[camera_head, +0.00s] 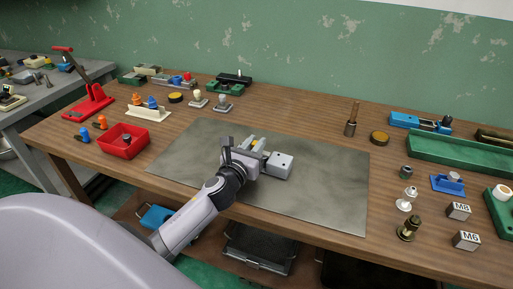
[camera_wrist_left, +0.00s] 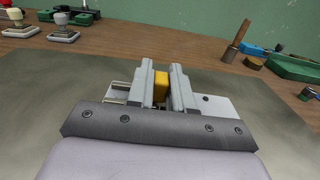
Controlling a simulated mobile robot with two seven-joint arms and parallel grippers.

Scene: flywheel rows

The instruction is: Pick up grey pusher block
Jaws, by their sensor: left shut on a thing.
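The grey pusher block (camera_head: 281,164) is a light grey block with a dark hole, over the grey mat at the middle of the table. In the left wrist view its grey body (camera_wrist_left: 213,107) shows to the right of the fingers. My left gripper (camera_head: 257,146) is shut on a yellow part (camera_wrist_left: 161,86) that seems to belong to this block. In the left wrist view the two fingers (camera_wrist_left: 162,88) stand on either side of the yellow part. The fingers and palm hide much of the block. I cannot tell whether it touches the mat. My right gripper is not in view.
The grey mat (camera_head: 325,200) is otherwise clear. A red bin (camera_head: 123,141) and a red press (camera_head: 92,100) stand at the left. A green tray (camera_head: 460,150), a blue holder (camera_head: 447,185) and blocks marked M8 (camera_head: 458,211) and M6 (camera_head: 466,240) are at the right.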

